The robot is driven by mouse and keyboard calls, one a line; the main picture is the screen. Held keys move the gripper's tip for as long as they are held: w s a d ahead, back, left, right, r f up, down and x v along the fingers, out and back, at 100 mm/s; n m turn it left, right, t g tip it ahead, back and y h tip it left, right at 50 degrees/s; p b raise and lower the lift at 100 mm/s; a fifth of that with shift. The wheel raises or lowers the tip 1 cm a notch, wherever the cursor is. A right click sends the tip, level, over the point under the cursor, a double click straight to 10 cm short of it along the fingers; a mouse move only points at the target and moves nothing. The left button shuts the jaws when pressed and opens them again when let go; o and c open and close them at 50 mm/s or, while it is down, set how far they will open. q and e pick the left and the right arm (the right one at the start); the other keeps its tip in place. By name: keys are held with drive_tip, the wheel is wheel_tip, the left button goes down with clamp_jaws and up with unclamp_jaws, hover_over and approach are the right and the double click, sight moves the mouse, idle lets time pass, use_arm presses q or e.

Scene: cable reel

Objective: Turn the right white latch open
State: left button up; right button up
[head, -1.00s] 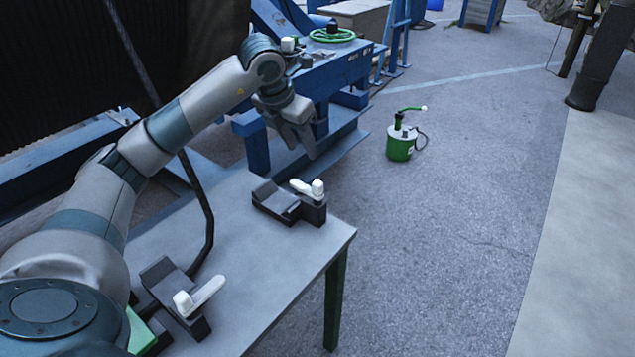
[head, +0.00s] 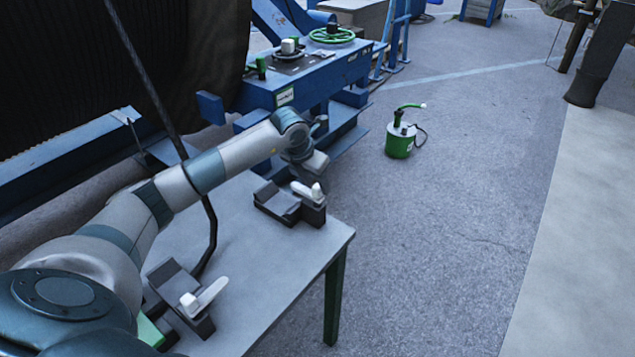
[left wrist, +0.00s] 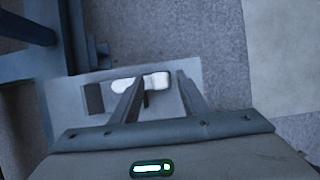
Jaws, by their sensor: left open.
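The right white latch (head: 304,191) sits on a dark block (head: 313,214) near the far corner of the grey table. Its arm lies along the block, with a raised knob at its right end. My left gripper (head: 312,172) hangs just above and behind it, pointing down. In the left wrist view the two fingers (left wrist: 162,82) are apart, with the latch (left wrist: 157,80) seen below them. One finger crosses in front of the latch, and its knob end shows between the fingers. I cannot tell whether they touch. My right gripper is not in view.
A second white latch (head: 207,296) is on another dark block near the front of the table (head: 270,262). A black cable (head: 210,235) runs down onto the table. A blue machine (head: 300,84) stands behind. A green and white canister (head: 399,143) is on the floor.

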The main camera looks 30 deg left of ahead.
use_arm(q)
drive_tip(key=shift+x, duration=1.1)
drive_tip(key=shift+c, duration=0.3)
clamp_jaws()
